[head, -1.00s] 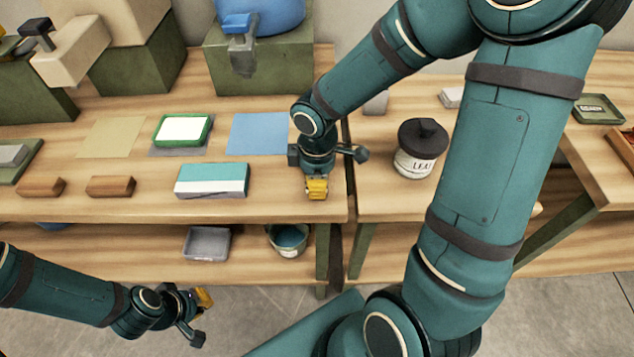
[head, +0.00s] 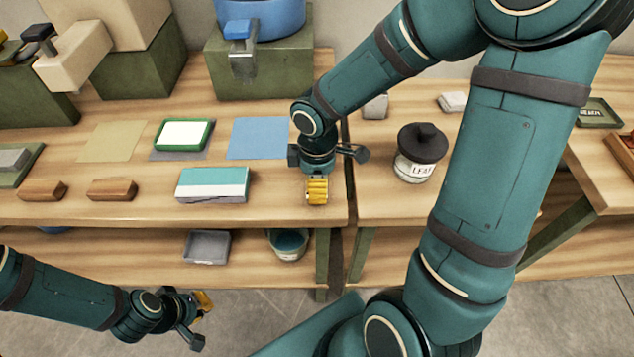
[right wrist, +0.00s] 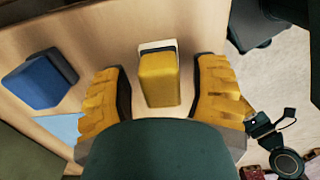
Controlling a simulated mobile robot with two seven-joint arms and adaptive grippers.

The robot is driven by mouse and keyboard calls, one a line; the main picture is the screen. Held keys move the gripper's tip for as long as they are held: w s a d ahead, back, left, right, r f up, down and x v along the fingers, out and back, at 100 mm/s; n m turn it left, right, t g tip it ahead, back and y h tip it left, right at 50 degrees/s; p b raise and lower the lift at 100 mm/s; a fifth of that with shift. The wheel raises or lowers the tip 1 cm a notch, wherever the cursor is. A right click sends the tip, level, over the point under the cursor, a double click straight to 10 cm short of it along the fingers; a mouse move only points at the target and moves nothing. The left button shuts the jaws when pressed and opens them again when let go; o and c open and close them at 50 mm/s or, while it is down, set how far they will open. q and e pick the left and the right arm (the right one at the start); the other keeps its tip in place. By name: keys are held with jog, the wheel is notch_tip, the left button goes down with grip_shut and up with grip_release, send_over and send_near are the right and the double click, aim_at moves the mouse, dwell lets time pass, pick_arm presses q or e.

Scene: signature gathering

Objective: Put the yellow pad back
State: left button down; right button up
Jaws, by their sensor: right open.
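The yellow pad (right wrist: 159,78), a small block with a white and dark edge at its far end, rests on the wooden table in the right wrist view. My right gripper (right wrist: 158,88) is open, with one ridged yellow finger on each side of the pad and visible gaps between. In the head view the right gripper (head: 316,192) points down near the table's front edge, and I cannot make out the pad apart from the yellow fingers. My left gripper (head: 203,302) hangs low in front of the table, away from the pad; its opening is unclear.
A light blue sheet (head: 258,138), a green-framed pad (head: 184,134), a teal and white stack (head: 212,184) and wooden blocks (head: 112,190) lie left of the right gripper. A dark-lidded jar (head: 421,150) stands right.

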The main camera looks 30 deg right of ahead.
notch_tip(320, 180, up, 11)
jog(key=p, duration=0.3)
jog(key=shift+f, duration=0.15)
pick_arm(q)
jog(key=r, duration=0.3)
jog(key=shift+s+r, duration=0.2)
jog(key=shift+r, duration=0.05)
jog(key=shift+s, duration=0.15)
pick_arm(e)
jog(key=shift+s, duration=0.1)
